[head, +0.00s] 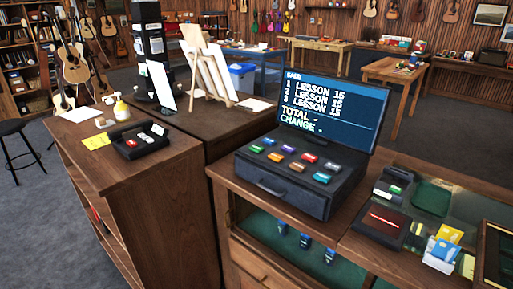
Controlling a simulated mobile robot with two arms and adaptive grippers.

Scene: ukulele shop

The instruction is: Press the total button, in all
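A dark cash register (290,195) stands on the wooden counter, right of centre. Neither of my grippers is in view.
Right of the register are a card terminal (393,188), a dark tray with a red pen (383,222) and a card holder (442,253) on the glass-topped counter. The space above the buttons is clear.

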